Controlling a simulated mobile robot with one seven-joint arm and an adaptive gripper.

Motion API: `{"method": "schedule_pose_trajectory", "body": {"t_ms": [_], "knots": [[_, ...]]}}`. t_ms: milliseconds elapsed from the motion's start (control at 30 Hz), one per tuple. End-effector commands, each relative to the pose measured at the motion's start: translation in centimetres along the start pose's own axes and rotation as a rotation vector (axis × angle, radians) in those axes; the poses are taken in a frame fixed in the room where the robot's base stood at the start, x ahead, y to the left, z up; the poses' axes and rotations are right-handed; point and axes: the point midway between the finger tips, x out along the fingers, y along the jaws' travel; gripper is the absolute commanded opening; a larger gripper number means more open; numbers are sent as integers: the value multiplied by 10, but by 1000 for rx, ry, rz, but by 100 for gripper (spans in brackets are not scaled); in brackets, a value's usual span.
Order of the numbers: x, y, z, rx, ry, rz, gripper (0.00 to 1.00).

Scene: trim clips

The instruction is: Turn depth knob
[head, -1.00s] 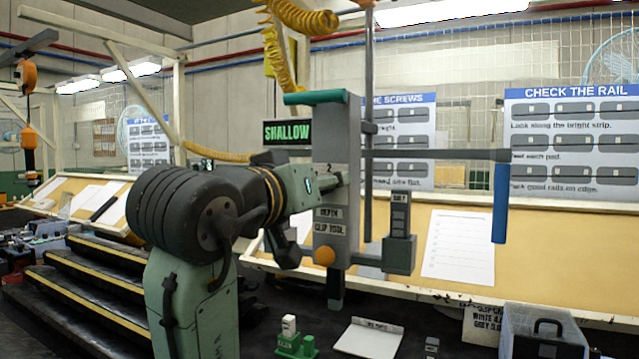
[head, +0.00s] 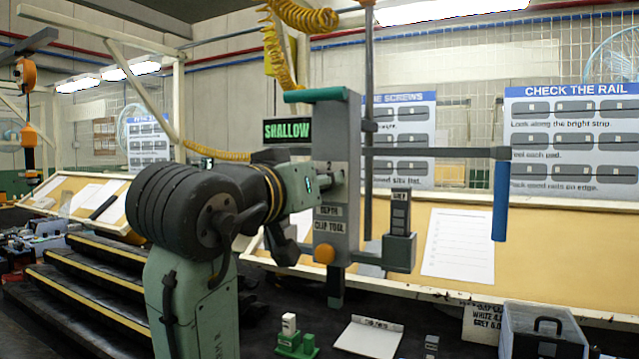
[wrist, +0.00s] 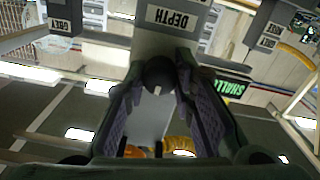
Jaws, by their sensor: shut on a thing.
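The clip tool (head: 333,240) is a grey upright column with a teal top handle and labels reading DEPTH and CLIP TOOL. A display (head: 287,130) on its left reads SHALLOW in green. In the wrist view, the depth knob (wrist: 160,74) is dark and round with a pale mark, just beside the DEPTH label (wrist: 172,20). My gripper (wrist: 158,88) has its two purple-padded fingers on either side of the knob, shut on it. In the head view, my gripper (head: 330,180) reaches the column's face, and my wrist hides most of the knob.
A grey block labelled GREY (head: 400,220) sits on a bracket right of the column. A blue handle (head: 501,202) hangs from a horizontal bar. Below are a green holder (head: 296,345), a white tray (head: 369,337) and a grey bin (head: 543,330).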

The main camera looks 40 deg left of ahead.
Motion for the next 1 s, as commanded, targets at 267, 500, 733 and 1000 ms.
{"method": "schedule_pose_trajectory", "body": {"t_ms": [267,500,733,1000], "knots": [[0,0,1,174,1,-1,0],[0,0,1,399,1,-1,0],[0,1,1,614,1,-1,0],[0,1,1,828,2,-1,0]]}}
